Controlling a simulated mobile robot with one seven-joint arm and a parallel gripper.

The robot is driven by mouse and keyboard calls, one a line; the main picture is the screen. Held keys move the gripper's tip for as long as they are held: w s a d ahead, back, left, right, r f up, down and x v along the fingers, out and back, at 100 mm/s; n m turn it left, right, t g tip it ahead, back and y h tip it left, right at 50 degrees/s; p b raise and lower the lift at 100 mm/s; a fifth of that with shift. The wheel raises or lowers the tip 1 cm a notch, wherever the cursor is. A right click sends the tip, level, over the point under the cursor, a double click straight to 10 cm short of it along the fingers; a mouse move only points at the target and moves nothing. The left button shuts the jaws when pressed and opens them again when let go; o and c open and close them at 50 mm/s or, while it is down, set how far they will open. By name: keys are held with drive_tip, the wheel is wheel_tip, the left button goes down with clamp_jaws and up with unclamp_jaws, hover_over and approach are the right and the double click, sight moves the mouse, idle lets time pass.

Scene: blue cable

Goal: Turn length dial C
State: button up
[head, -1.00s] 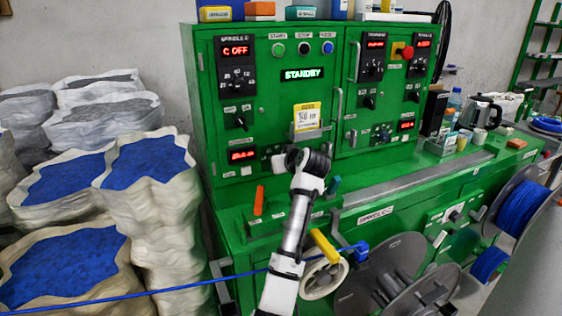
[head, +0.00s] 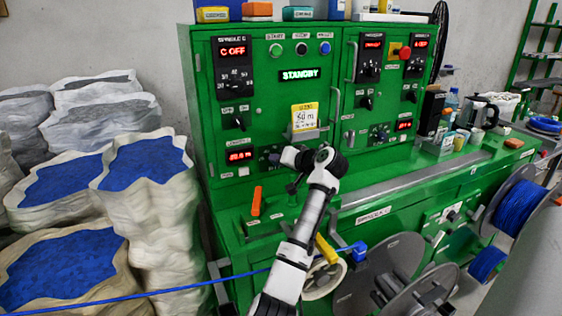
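The green cabinet (head: 270,110) has a red length display (head: 240,156) low on its left door. Beside it on the right is a dark dial (head: 273,159), apparently length dial C; its label is too small to read. The wrist hides part of the panel there. The fingers are small and dark, so I cannot tell whether they are open or touch anything.
A yellow card (head: 305,117) reading about "40 m" stands in a holder above my wrist. An orange lever (head: 256,201) rises from the ledge at lower left. Sacks of blue pellets (head: 147,168) stand at left.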

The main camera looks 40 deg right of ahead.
idle(0.4)
drive_tip(key=o, duration=1)
drive_tip(key=shift+s, duration=0.1)
drive_tip(key=v, duration=1.3)
drive_tip(key=shift+s+r, duration=0.15)
drive_tip(key=shift+s, duration=0.15)
